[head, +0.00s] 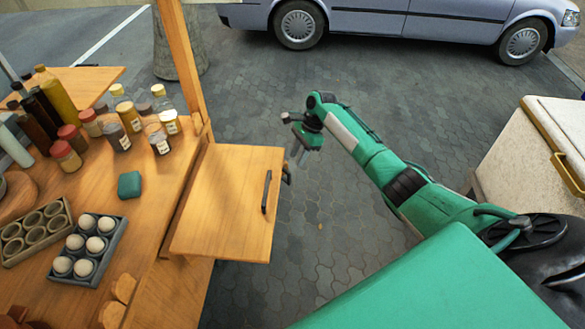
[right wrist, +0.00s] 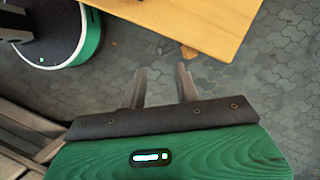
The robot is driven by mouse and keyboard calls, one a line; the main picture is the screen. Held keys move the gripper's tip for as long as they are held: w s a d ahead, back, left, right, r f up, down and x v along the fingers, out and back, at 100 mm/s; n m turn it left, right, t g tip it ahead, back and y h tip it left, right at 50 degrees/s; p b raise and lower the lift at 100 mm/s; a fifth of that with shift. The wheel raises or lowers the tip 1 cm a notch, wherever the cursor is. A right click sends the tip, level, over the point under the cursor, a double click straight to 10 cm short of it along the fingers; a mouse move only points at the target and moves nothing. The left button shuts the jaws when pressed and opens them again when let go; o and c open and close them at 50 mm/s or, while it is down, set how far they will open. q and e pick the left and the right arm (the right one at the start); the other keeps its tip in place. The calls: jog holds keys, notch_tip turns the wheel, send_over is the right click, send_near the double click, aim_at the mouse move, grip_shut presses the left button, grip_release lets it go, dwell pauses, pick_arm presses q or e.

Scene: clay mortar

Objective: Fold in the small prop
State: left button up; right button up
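A square wooden leaf (head: 228,200) with a black handle (head: 266,192) sticks out from the right side of the wooden stall. A small dark-tipped piece (head: 287,174) shows just past the leaf's right edge; I cannot tell whether it is the small prop. The rest of any prop under the leaf is hidden. My right gripper (head: 297,158) is beyond the leaf's far right corner, over the paving. In the right wrist view its two fingers (right wrist: 161,72) are apart with nothing between them, and the leaf's corner (right wrist: 205,22) lies just past them. My left gripper is not in view.
The stall counter (head: 150,185) holds several jars and bottles (head: 125,115), a green block (head: 129,185), an egg tray (head: 112,240) and a cup tray (head: 12,250). A wooden post (head: 180,55) rises by the leaf. A pale cooler (head: 530,140) stands right. Paving between is clear.

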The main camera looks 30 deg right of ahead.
aim_at(290, 180)
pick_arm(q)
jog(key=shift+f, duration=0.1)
pick_arm(e)
jog(key=shift+v, duration=1.3)
